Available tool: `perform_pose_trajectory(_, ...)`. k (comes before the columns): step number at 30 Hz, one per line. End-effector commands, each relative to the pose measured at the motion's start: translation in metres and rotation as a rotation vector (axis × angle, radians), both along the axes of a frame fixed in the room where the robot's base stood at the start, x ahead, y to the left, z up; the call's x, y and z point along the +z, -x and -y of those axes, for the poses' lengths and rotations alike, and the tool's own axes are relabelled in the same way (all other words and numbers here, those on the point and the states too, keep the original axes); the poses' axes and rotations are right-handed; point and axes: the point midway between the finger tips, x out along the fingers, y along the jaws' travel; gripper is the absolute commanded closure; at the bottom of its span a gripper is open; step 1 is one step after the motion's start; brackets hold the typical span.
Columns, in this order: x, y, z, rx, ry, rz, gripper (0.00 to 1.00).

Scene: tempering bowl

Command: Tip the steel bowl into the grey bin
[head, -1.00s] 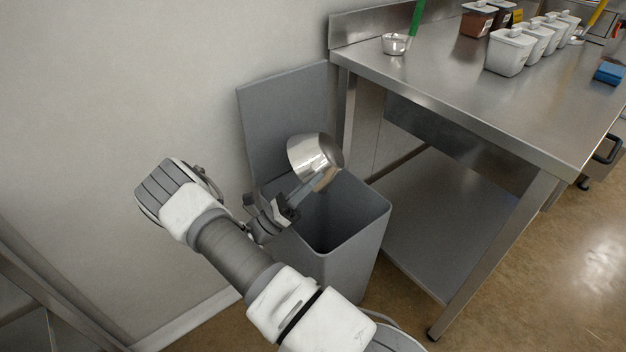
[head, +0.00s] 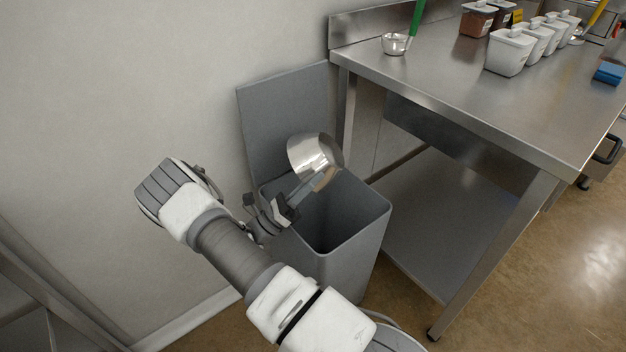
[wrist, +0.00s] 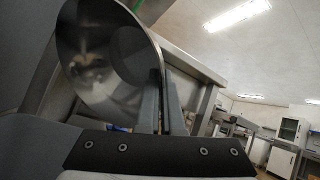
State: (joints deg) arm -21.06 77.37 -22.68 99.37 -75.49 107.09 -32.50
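The steel bowl (head: 312,158) is held tilted above the open mouth of the grey bin (head: 350,245) in the head view. My gripper (head: 305,192) is shut on the bowl's wall at its lower side. In the wrist view the bowl (wrist: 95,55) fills the upper left, and the inside I can see is bare shiny metal. My gripper's fingers (wrist: 160,108) meet the bowl's rim there. The bin's lid (head: 285,105) stands up open against the wall. The bottom of the bin is dark, and I cannot tell what is in it.
A steel table (head: 470,100) stands right of the bin, with a lower shelf (head: 440,215). On its top are a small metal cup (head: 396,44) with a green-handled tool, several white lidded tubs (head: 510,52) and a blue block (head: 609,73). A wall is close on the left.

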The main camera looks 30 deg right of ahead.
Motion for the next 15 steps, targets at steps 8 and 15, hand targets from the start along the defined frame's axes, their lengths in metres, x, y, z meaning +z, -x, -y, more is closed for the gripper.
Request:
perform_pose_trajectory(8, 0.0015, 0.0000, -0.0004, 0.000, 0.002, 0.000, 1.00)
perform_pose_trajectory(15, 0.0032, -0.0003, -0.0019, 0.002, 0.005, -0.001, 1.00)
